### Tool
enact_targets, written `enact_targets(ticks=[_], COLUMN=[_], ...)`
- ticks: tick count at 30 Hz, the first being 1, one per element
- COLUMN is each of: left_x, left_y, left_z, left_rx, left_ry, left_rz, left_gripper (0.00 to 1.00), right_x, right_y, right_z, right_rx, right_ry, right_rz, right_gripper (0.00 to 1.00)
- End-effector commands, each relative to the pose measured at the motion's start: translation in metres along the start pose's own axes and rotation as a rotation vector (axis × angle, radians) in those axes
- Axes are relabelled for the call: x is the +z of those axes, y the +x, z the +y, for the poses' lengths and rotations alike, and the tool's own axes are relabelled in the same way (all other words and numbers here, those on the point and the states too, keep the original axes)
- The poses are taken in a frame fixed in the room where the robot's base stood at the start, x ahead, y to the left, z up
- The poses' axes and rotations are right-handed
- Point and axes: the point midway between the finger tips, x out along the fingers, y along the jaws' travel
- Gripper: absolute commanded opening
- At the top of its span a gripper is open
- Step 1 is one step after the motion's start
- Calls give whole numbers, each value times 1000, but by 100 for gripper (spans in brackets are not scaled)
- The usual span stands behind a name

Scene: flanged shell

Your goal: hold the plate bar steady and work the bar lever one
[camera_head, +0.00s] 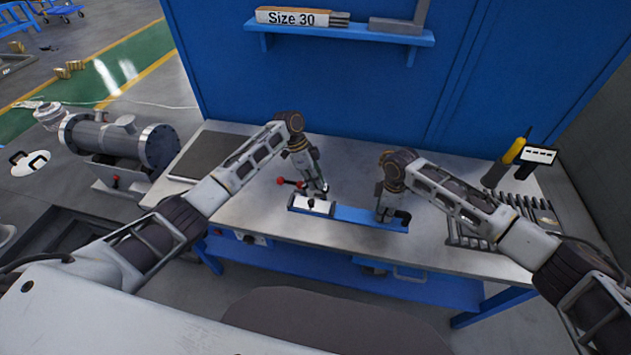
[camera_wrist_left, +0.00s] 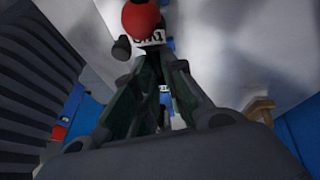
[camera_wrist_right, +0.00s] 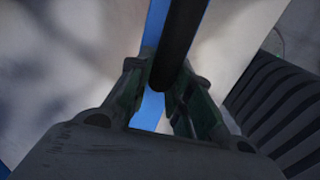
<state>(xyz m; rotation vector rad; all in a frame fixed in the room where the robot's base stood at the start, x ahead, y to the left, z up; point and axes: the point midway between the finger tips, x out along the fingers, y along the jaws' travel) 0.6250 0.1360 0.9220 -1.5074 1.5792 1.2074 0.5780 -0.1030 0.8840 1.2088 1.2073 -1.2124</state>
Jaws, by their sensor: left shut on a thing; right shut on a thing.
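The plate bar (camera_head: 368,217) is a flat blue bar with a white block at its left end, lying near the bench's front edge. The bar lever, with a red knob (camera_head: 281,181), points left above the white block; the knob also shows in the left wrist view (camera_wrist_left: 141,16). My left gripper (camera_head: 319,192) is shut at the lever, right of the knob; its fingers hide the gripped part. My right gripper (camera_head: 388,215) is shut on the black handle (camera_wrist_right: 182,40) at the bar's right end, and the blue bar shows below it.
The grey bench (camera_head: 340,240) has a dark flat plate (camera_head: 205,155) at left. A slotted rack (camera_head: 515,205) and a yellow-and-black tool (camera_head: 507,160) stand at right. A blue shelf (camera_head: 340,34) hangs behind. A flanged grey cylinder (camera_head: 120,140) stands left of the bench.

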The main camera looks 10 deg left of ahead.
Motion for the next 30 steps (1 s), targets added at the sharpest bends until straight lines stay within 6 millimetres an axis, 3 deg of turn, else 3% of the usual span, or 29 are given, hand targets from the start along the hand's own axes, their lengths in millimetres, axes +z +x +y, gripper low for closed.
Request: enact_targets(ticks=[1, 14, 15, 19, 30], left_x=[1, 2, 2, 2, 1], left_y=[7, 11, 11, 11, 6], left_z=[4, 7, 7, 7, 5], left_rx=[5, 0, 0, 1, -8], left_ry=[-15, -49, -48, -48, -48], left_rz=[2, 6, 6, 6, 8], left_gripper=[0, 0, 17, 34, 34], right_x=[-2, -3, -3, -3, -3], right_y=[0, -1, -1, -1, -2], right_z=[0, 0, 0, 0, 1], right_rx=[1, 2, 2, 3, 4], right_ry=[-4, -6, -6, -6, -5], right_rz=[2, 3, 4, 4, 5], right_gripper=[0, 0, 0, 0, 0])
